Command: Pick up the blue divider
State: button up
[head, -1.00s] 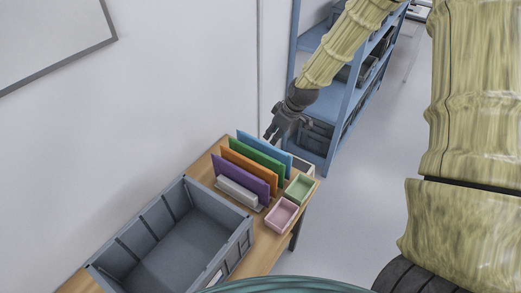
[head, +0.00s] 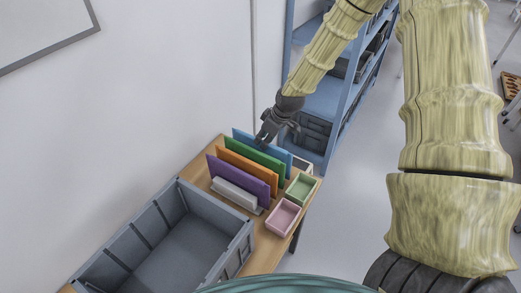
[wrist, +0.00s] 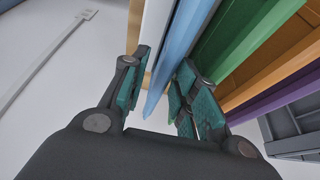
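The blue divider (head: 284,158) stands upright at the back of a row of coloured dividers on the wooden table (head: 257,262). It also shows in the wrist view (wrist: 184,38), between the two finger pads from this angle. My gripper (head: 263,142) is at the top edge of the blue divider in the head view. In the wrist view my gripper (wrist: 163,85) is open, with one finger on each side of the divider's edge. I cannot tell whether a pad touches it. The lower part of the divider is hidden in the head view.
Green (head: 262,159), orange (head: 246,166) and purple (head: 238,178) dividers stand close in front. A white block (head: 234,196), a green tray (head: 301,188), a pink tray (head: 283,217) and a large grey crate (head: 150,205) are nearby. A blue shelf (head: 340,90) stands behind.

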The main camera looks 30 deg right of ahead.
aim_at(258, 148)
jog(key=shift+a+p+x, duration=0.2)
jog(key=shift+p+x, duration=0.85)
jog(key=shift+x, duration=0.95)
jog(key=shift+p+x, duration=0.5)
jog(key=shift+x, duration=0.95)
grip_shut()
